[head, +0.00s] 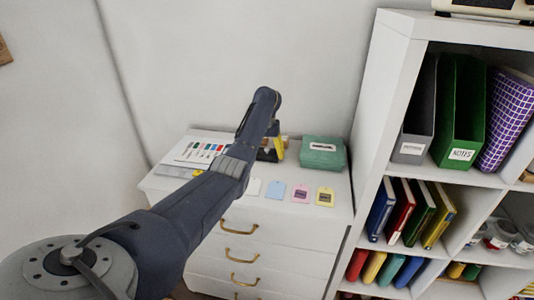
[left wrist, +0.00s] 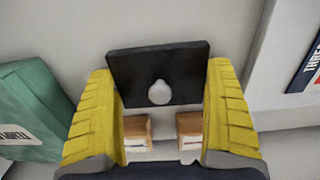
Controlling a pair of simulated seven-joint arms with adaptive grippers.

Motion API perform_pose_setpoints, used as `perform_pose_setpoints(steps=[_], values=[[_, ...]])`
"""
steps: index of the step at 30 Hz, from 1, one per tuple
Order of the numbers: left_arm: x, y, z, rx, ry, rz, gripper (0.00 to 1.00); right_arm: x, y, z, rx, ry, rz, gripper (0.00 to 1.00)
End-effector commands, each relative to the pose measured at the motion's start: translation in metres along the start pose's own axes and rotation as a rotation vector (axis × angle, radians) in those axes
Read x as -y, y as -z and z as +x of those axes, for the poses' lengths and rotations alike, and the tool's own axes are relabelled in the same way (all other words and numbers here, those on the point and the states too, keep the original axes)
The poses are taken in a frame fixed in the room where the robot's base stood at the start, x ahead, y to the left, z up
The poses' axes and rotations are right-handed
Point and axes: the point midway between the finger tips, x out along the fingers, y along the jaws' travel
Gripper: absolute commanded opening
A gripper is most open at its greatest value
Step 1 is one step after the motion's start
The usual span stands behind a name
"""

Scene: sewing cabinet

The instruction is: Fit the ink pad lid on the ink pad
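My left gripper (head: 271,153) is over the back of the white cabinet top, left of the teal box. In the left wrist view its two yellow fingers (left wrist: 163,100) stand on either side of a flat black plate, which looks like the ink pad lid (left wrist: 185,70). Both side edges of the plate meet the fingers, so the gripper looks shut on it. The plate has a pale rounded mark or knob in its middle. I cannot make out the ink pad; my arm covers part of the cabinet top. My right gripper is not in view.
The teal box (head: 322,152) stands at the back right of the white cabinet (head: 238,212). Several coloured tags, including a pink one (head: 300,193), lie near the front edge. A sheet with coloured marks (head: 200,150) is at left. A white shelf (head: 384,100) rises at right.

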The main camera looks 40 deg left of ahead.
Motion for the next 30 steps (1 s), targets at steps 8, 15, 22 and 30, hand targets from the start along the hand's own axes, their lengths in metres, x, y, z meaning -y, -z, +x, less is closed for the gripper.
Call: perform_pose_setpoints(steps=[8, 15, 22, 30], values=[[0.0, 0.0, 0.0, 0.0, 0.0, 0.0, 1.0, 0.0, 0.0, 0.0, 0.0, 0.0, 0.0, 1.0], [0.0, 0.001, -0.011, -0.002, 0.0, -0.001, 1.0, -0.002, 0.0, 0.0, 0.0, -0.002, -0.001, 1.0], [0.0, 0.001, -0.049, -0.003, 0.0, -0.001, 1.0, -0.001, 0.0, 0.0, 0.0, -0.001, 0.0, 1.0], [0.001, 0.001, -0.096, -0.003, 0.002, -0.001, 1.0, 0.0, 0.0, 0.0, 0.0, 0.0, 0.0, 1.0]])
